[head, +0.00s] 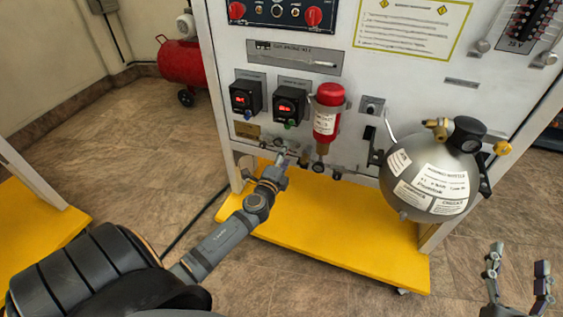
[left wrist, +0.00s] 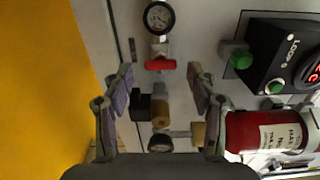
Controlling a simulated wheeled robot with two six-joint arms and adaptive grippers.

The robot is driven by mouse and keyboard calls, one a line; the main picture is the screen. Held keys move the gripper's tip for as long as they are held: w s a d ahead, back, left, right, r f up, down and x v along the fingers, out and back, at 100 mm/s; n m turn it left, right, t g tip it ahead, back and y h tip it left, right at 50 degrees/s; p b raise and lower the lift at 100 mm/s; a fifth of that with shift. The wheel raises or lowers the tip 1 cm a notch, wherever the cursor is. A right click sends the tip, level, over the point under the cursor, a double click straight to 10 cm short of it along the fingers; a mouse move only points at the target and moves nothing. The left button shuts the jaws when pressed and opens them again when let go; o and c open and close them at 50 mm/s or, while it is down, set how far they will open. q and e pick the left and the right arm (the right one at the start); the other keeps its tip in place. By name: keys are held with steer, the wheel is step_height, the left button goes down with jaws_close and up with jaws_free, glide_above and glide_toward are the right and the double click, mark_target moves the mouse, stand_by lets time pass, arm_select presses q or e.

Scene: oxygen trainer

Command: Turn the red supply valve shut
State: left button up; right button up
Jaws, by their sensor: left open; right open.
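The red valve handle (left wrist: 161,65) sits on the white panel below a round gauge (left wrist: 159,17) in the left wrist view. My left gripper (left wrist: 162,82) is open, with its two fingers on either side of the line to the handle. I see no contact, and the remaining distance is hard to judge. In the head view my left gripper (head: 283,160) is at the lower part of the panel, and the handle cannot be made out there. My right gripper (head: 517,276) is open and empty at the lower right, away from the panel.
A red cylinder (head: 326,110) hangs right of my left gripper. A grey labelled bottle (head: 434,182) is mounted further right. Two black display boxes (head: 246,98) are above. Brass fittings (left wrist: 160,112) lie between my left fingers. The yellow base (head: 340,238) extends below the panel.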

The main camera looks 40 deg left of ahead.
arm_select(q)
steer(key=v, duration=1.1)
steer(key=shift+s+d, duration=0.1)
steer(key=shift+d, duration=0.1)
